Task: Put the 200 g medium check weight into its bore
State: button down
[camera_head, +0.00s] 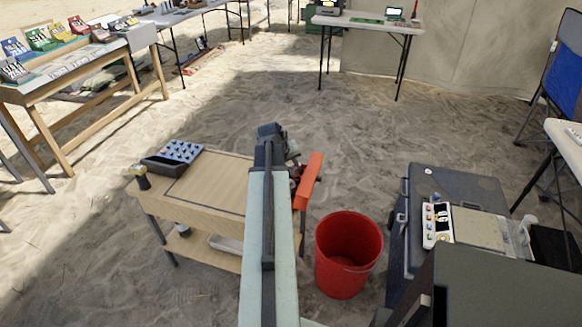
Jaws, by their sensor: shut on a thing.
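My arm reaches forward over the right part of a low wooden table. My gripper (270,132) is at its far end, seen from behind and small. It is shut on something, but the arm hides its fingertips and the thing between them. I cannot make out the 200 g medium check weight or its bore in this view. A pale panel (478,228) lies on the dark grey case (455,182) at the right; I cannot tell whether it has bores.
The wooden table (215,205) bears a tray of grey pieces (180,152) and a dark, yellow-topped object (141,178). An orange piece (308,180) stands at its right edge. A red bucket (347,283) stands between table and case. Open sand lies beyond.

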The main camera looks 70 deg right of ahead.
aim_at(291, 167)
notch_tip(291, 167, up, 8)
jog(key=p, duration=0.7)
jog(key=shift+r, duration=0.15)
jog(key=shift+f, duration=0.25)
notch_tip(291, 167, down, 10)
jog(key=b, duration=1)
jog(key=c, duration=1.1)
grip_release()
jog(key=shift+r, duration=0.1)
jog(key=shift+r, duration=0.1)
jog(key=p+v, duration=0.6)
jog(key=v, duration=0.1)
jog(key=shift+a+r, duration=0.1)
jog(key=shift+r, duration=0.2)
